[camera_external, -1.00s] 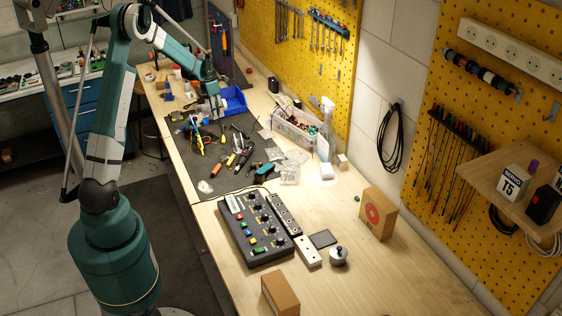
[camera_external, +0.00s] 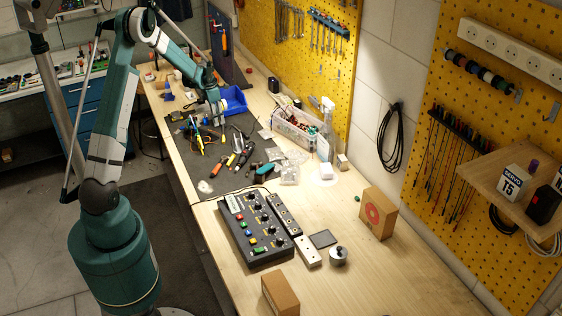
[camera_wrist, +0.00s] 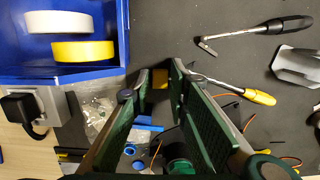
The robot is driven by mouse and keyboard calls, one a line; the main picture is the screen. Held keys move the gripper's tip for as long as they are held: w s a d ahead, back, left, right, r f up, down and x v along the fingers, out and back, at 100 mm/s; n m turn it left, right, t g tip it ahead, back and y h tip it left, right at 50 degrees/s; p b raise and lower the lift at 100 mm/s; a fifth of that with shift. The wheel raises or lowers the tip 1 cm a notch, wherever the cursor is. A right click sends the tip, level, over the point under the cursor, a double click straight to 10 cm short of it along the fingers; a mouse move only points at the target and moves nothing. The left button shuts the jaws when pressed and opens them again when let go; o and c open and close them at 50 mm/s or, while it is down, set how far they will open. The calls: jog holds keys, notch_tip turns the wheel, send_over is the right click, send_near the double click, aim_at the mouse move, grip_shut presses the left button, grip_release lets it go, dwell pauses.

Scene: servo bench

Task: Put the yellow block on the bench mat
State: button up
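The yellow block (camera_wrist: 160,78) is small and sits between my gripper's fingertips in the wrist view, filling the gap there. My gripper (camera_wrist: 161,77) looks shut on it, though the fingers hide part of its sides. In the external view my gripper (camera_external: 220,112) is at the far part of the bench, beside the blue bin, and the block cannot be made out. The dark grey bench mat (camera_wrist: 150,25) shows under and beyond the fingertips; it also spreads along the bench in the external view (camera_external: 184,150).
The blue bin (camera_wrist: 75,70) at left holds a white roll (camera_wrist: 58,22) and a yellow roll (camera_wrist: 82,51). A screwdriver (camera_wrist: 256,96) and other tools lie right on the mat. A plastic bag and cables lie near the fingers. Bare mat shows beyond the fingertips.

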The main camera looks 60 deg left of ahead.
jog(key=shift+o, duration=1)
jog(key=shift+r, duration=0.25)
notch_tip(320, 180, up, 12)
jog(key=s, duration=0.1)
jog(key=shift+s, duration=0.25)
jog(key=shift+f, duration=0.1)
dwell(0.4)
